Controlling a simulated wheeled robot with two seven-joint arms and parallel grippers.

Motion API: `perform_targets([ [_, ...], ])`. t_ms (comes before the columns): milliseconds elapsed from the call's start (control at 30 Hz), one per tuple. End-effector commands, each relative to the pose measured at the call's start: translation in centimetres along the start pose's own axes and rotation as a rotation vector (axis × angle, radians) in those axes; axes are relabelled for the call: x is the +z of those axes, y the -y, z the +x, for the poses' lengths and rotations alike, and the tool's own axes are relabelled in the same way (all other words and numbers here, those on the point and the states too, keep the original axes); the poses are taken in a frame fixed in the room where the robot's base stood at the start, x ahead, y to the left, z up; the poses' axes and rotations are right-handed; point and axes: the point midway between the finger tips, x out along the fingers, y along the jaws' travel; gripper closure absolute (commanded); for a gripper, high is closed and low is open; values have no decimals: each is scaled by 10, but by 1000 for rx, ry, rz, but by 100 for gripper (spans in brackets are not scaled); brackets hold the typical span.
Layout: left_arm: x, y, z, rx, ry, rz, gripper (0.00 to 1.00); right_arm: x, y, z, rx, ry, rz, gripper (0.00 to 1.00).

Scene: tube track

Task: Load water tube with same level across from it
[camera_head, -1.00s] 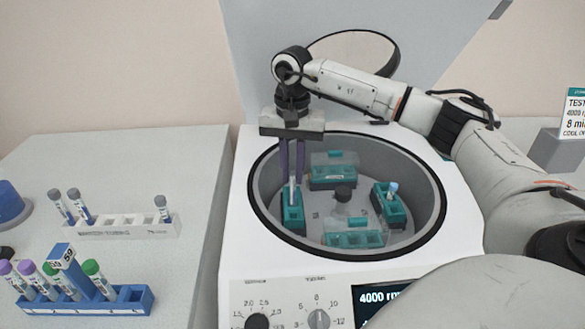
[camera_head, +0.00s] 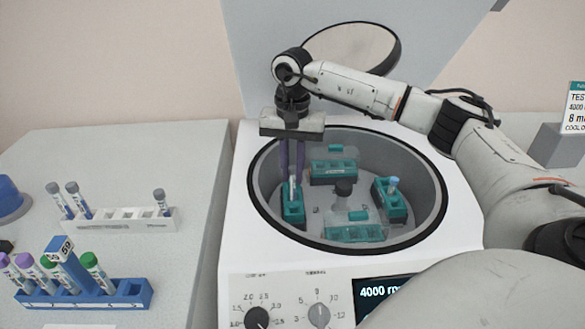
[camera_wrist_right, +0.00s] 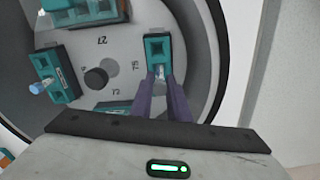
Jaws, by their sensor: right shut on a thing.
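My right gripper (camera_head: 292,168) reaches down into the centrifuge (camera_head: 236,215) from above. It is shut on a tube (camera_head: 292,188) at the left teal bucket (camera_head: 293,210). In the right wrist view my gripper (camera_wrist_right: 159,82) holds the tube (camera_wrist_right: 159,72) at the near end of that bucket (camera_wrist_right: 157,47); how deep the tube sits is hard to tell. A tube with a light-blue cap (camera_head: 393,184) stands in the right teal bucket (camera_head: 392,208), across the rotor; it also shows in the right wrist view (camera_wrist_right: 37,88). My left gripper is not in view.
A white rack (camera_head: 130,221) with several grey-capped tubes stands on the left table. A blue rack (camera_head: 125,295) holds purple- and green-capped tubes. The rotor hub (camera_head: 344,187) rises mid-bowl. More teal buckets sit at the back (camera_head: 333,170) and front (camera_head: 355,233). The lid (camera_head: 430,60) is open.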

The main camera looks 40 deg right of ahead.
Motion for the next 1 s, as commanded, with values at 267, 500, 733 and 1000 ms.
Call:
perform_targets([
  [267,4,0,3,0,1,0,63,0,0,10,0,0,0,97],
  [500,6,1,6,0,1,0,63,0,0,16,-1,0,0,97],
  [733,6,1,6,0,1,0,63,0,0,18,-1,0,0,97],
  [1000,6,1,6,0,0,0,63,0,0,18,-1,0,0,63],
])
